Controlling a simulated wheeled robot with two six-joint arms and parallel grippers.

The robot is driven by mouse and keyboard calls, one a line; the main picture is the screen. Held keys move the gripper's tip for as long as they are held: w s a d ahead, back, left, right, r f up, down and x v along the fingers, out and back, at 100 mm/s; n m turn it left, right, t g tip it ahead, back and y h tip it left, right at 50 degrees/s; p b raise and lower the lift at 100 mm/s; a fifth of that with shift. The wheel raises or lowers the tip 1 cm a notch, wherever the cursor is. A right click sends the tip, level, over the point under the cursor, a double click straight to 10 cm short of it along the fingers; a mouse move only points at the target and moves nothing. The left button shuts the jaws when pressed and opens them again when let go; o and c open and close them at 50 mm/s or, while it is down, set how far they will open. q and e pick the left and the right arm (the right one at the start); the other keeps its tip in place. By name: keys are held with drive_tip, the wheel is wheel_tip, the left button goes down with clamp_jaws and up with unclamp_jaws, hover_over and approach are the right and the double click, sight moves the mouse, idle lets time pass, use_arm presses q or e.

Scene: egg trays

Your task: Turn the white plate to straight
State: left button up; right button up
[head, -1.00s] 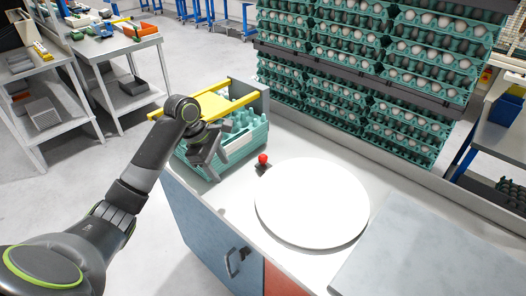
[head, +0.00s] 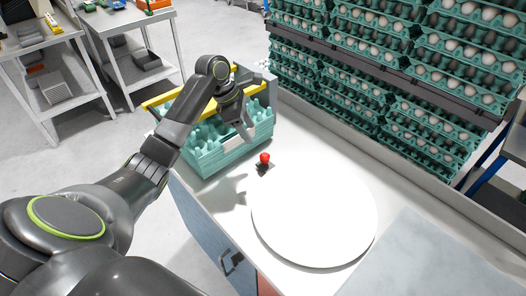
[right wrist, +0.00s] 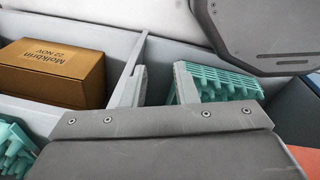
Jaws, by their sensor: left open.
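The white plate (head: 314,222) is a round disc lying flat on the light worktop. It has no mark that shows which way it is turned. My left gripper (head: 243,128) is open, with nothing seen between its fingers. It is above the teal egg trays' right side, up and left of the plate and apart from it. My right gripper (right wrist: 160,82) is outside the head view. In the right wrist view its two fingers stand apart with nothing between them, and the plate does not show there.
A red knob (head: 265,158) stands between plate and trays. Stacked teal trays (head: 232,148) sit under a yellow bar. A grey slab (head: 415,255) lies right of the plate. Egg racks (head: 400,75) stand behind. The right wrist view shows a brown box (right wrist: 55,72) and a teal tray (right wrist: 222,82).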

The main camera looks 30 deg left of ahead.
sight(264, 154)
use_arm(q)
drive_tip(key=x, duration=1)
drive_tip(key=shift+w+f, duration=0.1)
drive_tip(key=shift+w, duration=0.05)
drive_tip(key=shift+f, duration=0.35)
drive_tip(key=shift+w+d+f, duration=0.1)
drive_tip(key=shift+f, duration=0.1)
use_arm(e)
drive_tip(key=shift+w+a+r, duration=0.2)
drive_tip(key=shift+w+r, duration=0.05)
drive_tip(key=shift+w, duration=0.5)
use_arm(q)
clamp_jaws()
use_arm(e)
drive_tip(key=shift+d, duration=0.2)
